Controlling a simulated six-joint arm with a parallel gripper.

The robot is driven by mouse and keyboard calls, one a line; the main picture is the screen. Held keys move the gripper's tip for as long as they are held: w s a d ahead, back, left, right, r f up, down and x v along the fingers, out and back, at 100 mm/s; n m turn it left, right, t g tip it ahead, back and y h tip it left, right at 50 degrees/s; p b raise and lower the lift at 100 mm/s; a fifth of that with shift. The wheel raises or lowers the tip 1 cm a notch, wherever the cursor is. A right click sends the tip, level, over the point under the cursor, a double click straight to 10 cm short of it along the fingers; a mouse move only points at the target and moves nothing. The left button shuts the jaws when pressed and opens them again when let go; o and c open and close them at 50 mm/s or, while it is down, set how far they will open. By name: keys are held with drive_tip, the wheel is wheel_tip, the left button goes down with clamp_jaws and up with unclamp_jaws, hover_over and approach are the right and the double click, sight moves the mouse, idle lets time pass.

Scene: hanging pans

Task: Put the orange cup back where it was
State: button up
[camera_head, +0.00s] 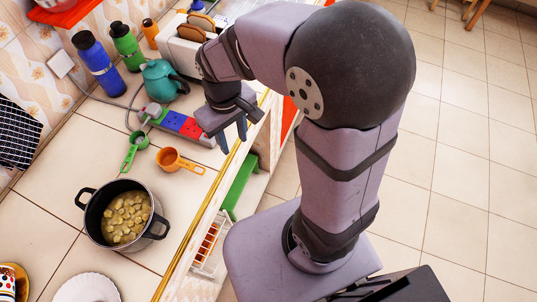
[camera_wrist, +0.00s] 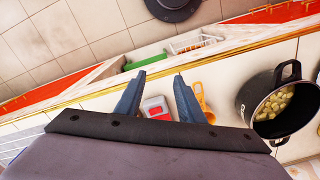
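The orange cup (camera_head: 177,160) is a measuring cup with a handle, lying on the tiled counter (camera_head: 85,172), between the pot and the power strip. Its handle points right, toward the counter edge. In the wrist view the orange cup (camera_wrist: 204,104) shows just right of the right finger, partly hidden by it. My gripper (camera_head: 232,136) is above the counter's front edge, right of the orange cup and apart from it. In the wrist view the two fingers of my gripper (camera_wrist: 159,76) are spread with nothing held between them.
A green measuring cup (camera_head: 138,139) lies left of the orange one. A black pot (camera_head: 157,227) with yellow pieces stands nearer. A power strip (camera_head: 185,126), teal teapot (camera_head: 160,82), toaster (camera_head: 180,50) and bottles (camera_head: 97,64) stand farther back. A white plate (camera_head: 87,289) is in front.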

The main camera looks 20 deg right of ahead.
drive_tip(key=s+d+f+m, duration=0.2)
drive_tip(key=s+d+m, duration=0.1)
drive_tip(key=s+d, duration=0.4)
drive_tip(key=shift+s+m, duration=0.3)
